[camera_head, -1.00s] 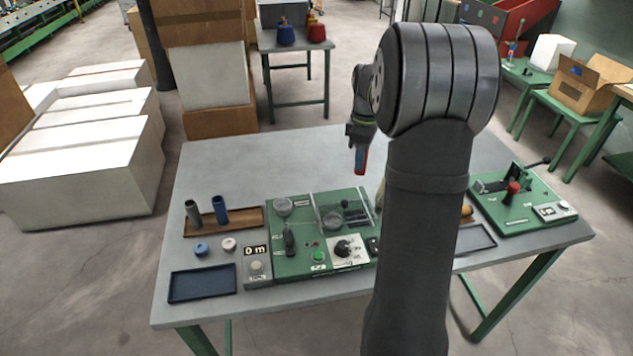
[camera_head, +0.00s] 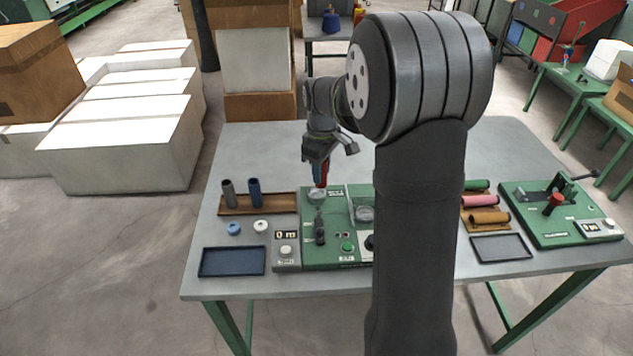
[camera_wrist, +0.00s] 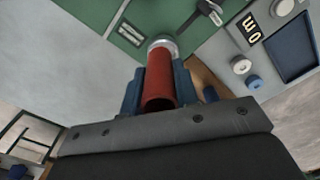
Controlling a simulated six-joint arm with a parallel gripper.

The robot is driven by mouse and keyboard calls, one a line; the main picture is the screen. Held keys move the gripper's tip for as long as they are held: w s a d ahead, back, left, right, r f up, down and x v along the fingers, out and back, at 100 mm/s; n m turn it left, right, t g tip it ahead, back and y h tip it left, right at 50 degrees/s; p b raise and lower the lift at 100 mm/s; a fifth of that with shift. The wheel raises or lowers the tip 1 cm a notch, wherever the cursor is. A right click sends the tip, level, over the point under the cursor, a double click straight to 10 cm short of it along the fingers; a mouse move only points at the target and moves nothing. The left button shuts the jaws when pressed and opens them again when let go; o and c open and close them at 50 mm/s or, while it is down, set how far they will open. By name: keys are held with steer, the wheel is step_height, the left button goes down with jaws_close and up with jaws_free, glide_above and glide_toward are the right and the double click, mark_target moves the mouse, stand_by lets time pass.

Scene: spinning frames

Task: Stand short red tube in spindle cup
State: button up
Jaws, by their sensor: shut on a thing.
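My gripper (camera_head: 319,166) is shut on the short red tube (camera_head: 321,176) and holds it close to upright over the green machine (camera_head: 336,232). The tube's lower end is at the spindle cup (camera_head: 317,195), a round metallic cup at the machine's back left. In the wrist view the red tube (camera_wrist: 160,80) lies between the blue fingers, its far end overlapping the silver cup (camera_wrist: 162,44). I cannot tell whether the tube's end is inside the cup or just above it.
A wooden tray (camera_head: 284,203) left of the machine holds a grey tube (camera_head: 229,193) and a blue tube (camera_head: 254,192) upright. A dark blue tray (camera_head: 232,262) lies in front. A black lever (camera_head: 320,226) stands near the cup. Pink and orange tubes lie to the right.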

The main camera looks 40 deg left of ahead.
steer(key=shift+s+a+f, duration=0.2)
steer(key=shift+a+f, duration=0.25)
steer(key=shift+a, duration=0.2)
steer(key=shift+f, duration=1.95)
steer(key=shift+f, duration=0.15)
steer(key=o, duration=1)
steer(key=shift+o, duration=0.2)
step_height(320, 180, up, 12)
steer(key=shift+r, duration=0.15)
